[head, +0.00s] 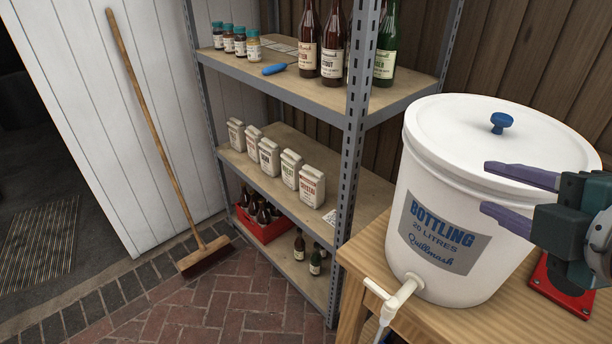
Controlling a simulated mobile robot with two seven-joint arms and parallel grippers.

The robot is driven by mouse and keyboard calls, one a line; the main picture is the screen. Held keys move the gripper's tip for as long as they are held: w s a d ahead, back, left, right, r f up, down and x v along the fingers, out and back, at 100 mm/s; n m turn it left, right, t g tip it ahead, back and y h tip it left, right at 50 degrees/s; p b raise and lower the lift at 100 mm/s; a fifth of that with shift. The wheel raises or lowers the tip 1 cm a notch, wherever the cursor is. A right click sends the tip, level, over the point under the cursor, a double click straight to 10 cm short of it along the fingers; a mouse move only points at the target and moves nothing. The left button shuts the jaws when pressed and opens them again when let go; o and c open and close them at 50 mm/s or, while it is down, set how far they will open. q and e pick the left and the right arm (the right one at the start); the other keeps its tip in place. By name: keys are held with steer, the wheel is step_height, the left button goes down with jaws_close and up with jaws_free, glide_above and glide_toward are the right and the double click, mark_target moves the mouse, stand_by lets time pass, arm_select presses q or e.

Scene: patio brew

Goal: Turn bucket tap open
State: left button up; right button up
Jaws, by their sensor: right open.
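The white bottling bucket (405,225) stands on a wooden table at the right, with a lid and a blue knob (501,122) on top. Its white tap (396,298) sticks out low on the front left side, over the table edge. A pale tube (382,332) hangs below the tap and runs out of the picture. My right gripper (500,188) comes in from the right with two purple fingers apart. It is in front of the bucket's upper right side, above and to the right of the tap, with nothing between its fingers. My left gripper is not in view.
A metal shelf rack (350,170) stands left of the table, holding bottles, jars, paper bags and a red crate (262,226). A broom (160,130) leans on the white door. A red object (556,292) lies on the wooden table (455,322) under my right gripper. The brick floor is clear in front.

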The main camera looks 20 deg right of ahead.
step_height(320, 180, down, 15)
steer(key=w+n+t+y+b, duration=0.2)
steer(key=n+t+y+b, duration=0.15)
steer(key=n+b, duration=1.05)
steer(key=n+y+b, duration=0.7)
steer(key=n+b, duration=0.5)
steer(key=b, duration=0.4)
glide_toward(373, 284)
steer(key=shift+a+f+t, duration=0.2)
steer(key=shift+f+t, duration=0.15)
steer(key=shift+f, duration=0.05)
steer(key=shift+w+a+r, duration=0.1)
steer(key=shift+w+a, duration=0.05)
steer(key=shift+w, duration=0.15)
steer(key=x, duration=0.9)
steer(key=shift+w+p, duration=0.1)
steer(key=shift+p, duration=0.3)
jaws_close()
